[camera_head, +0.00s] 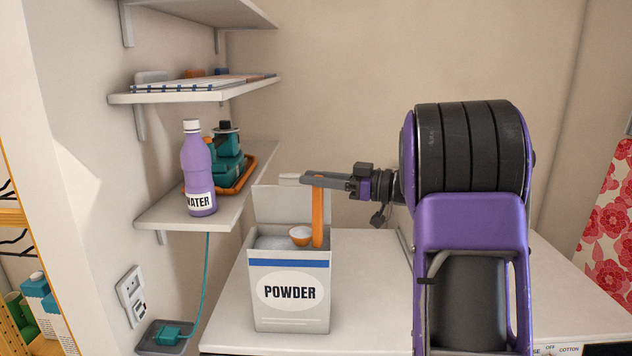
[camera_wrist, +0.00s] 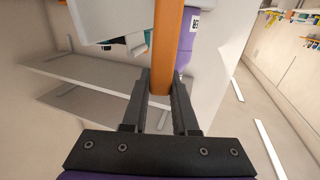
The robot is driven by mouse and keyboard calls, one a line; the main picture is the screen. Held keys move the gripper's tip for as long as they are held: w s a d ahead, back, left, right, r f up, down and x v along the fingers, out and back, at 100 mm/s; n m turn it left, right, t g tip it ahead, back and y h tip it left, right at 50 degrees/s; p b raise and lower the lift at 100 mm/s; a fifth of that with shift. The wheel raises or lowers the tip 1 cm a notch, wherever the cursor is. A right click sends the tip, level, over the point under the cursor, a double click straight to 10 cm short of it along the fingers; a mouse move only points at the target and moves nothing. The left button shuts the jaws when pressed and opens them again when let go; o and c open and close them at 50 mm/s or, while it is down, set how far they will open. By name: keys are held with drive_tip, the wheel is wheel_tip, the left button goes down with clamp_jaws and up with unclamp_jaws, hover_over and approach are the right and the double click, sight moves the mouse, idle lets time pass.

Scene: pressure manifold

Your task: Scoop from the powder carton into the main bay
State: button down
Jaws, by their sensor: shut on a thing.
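The powder carton (camera_head: 290,293) stands upright on the white top, its lid raised and pale powder (camera_head: 272,243) inside. My gripper (camera_head: 312,180) is shut on the upper end of the orange scoop's handle (camera_head: 318,215), which hangs down at the carton's opening. The scoop's bowl (camera_head: 300,236) is at the opening and holds white powder; whether it touches the powder below, I cannot tell. In the wrist view the handle (camera_wrist: 168,45) is between both fingers (camera_wrist: 160,92). The main bay is not in view.
The purple water bottle (camera_head: 200,175) stands on the lower wall shelf (camera_head: 165,214), beside an orange tray with teal items. The white top (camera_head: 375,290) is clear right of the carton.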

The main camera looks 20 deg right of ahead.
drive_tip(key=shift+r, duration=2.35)
drive_tip(key=shift+s, duration=0.1)
